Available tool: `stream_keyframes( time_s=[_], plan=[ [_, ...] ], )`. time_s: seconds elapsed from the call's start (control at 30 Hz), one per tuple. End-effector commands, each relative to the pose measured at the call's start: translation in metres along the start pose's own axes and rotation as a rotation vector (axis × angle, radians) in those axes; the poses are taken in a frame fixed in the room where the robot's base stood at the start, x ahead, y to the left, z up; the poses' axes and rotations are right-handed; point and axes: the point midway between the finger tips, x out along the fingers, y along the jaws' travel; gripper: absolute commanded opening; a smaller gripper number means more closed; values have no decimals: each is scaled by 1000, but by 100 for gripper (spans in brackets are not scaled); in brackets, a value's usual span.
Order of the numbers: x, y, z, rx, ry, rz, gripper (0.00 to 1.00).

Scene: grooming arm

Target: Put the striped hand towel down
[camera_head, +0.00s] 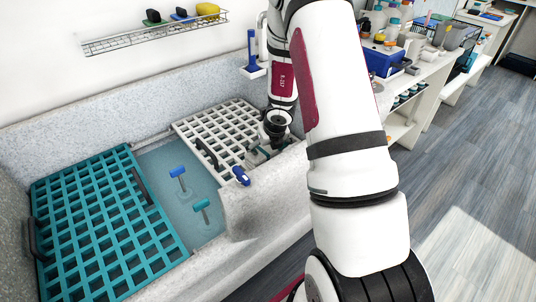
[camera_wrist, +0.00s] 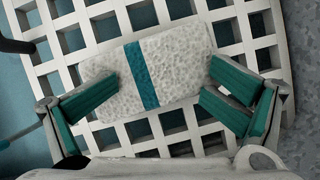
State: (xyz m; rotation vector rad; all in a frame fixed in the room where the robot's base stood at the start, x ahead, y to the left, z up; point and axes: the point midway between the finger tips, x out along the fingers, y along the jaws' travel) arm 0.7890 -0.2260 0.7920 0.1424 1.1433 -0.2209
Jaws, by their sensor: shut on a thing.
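The striped hand towel (camera_wrist: 154,72) is a white, textured, folded block with one teal stripe across it. In the wrist view it lies between the teal-padded fingers of my gripper (camera_wrist: 165,92), which is shut on it from its two short ends. The white grid (camera_wrist: 225,142) shows right behind it; I cannot tell whether the towel touches the grid. In the head view my gripper (camera_head: 262,152) is low over the right front part of the white grid (camera_head: 215,125), and my arm and wrist mostly hide the towel.
A teal grid (camera_head: 95,225) covers the tub's left part. Between the grids, a blue-headed tool (camera_head: 178,172) and a teal-headed tool (camera_head: 201,205) lie in the basin. A blue-and-white item (camera_head: 241,175) sits on the tub's edge. A wall rack (camera_head: 155,32) is above.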

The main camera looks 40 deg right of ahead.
Motion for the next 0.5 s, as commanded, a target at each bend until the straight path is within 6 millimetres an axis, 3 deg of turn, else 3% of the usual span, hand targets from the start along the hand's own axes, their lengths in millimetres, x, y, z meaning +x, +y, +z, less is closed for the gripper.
stream_keyframes(
  time_s=[0.5],
  plan=[
    [-13,5,4,-2,6,10,19]
  ],
)
